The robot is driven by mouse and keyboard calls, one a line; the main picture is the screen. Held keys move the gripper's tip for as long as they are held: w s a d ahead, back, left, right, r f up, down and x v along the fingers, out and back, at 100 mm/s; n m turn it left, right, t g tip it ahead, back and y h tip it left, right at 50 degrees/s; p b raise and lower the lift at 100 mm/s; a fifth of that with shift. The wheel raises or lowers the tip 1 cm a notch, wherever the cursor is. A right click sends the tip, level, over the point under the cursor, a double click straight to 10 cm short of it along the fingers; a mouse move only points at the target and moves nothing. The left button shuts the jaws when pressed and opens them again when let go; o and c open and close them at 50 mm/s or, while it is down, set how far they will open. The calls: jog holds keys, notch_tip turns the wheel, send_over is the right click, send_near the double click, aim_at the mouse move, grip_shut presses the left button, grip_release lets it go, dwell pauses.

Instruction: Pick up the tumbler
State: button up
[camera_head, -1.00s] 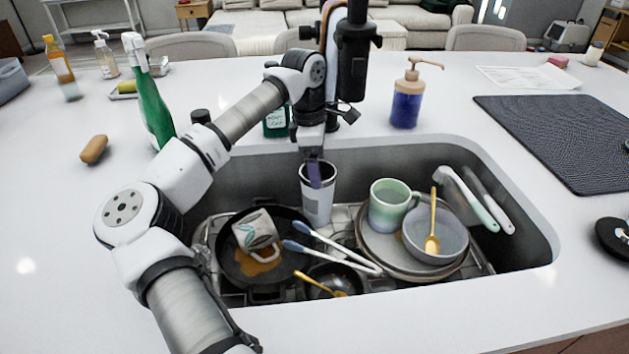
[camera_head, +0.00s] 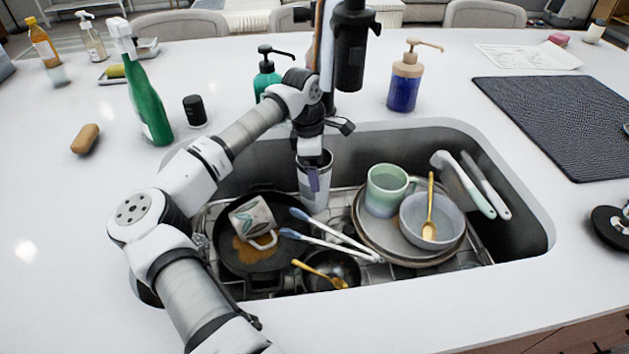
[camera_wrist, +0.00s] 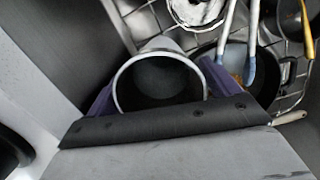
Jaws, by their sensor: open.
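The tumbler (camera_head: 314,191) is a tall white-grey cup with a dark inside, standing upright in the sink at the back, left of the green mug. In the wrist view the tumbler (camera_wrist: 160,80) shows its round open mouth from above. My gripper (camera_head: 313,180) is directly over and at the tumbler's top, pointing down. Its purple fingers show on either side of the tumbler's rim in the wrist view (camera_wrist: 160,88). The gripper is open; I cannot tell whether a finger touches the cup. The tumbler's base is partly hidden behind the tongs.
A black pan (camera_head: 242,262) with a patterned mug (camera_head: 252,220) lies left. Tongs (camera_head: 335,240) with blue tips lie in front. A green mug (camera_head: 384,190) and a bowl (camera_head: 418,208) sit on plates at right. The sink's back wall (camera_head: 260,160) is close behind.

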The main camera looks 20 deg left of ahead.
jog(key=c, duration=1.4)
jog(key=shift+c, duration=0.2)
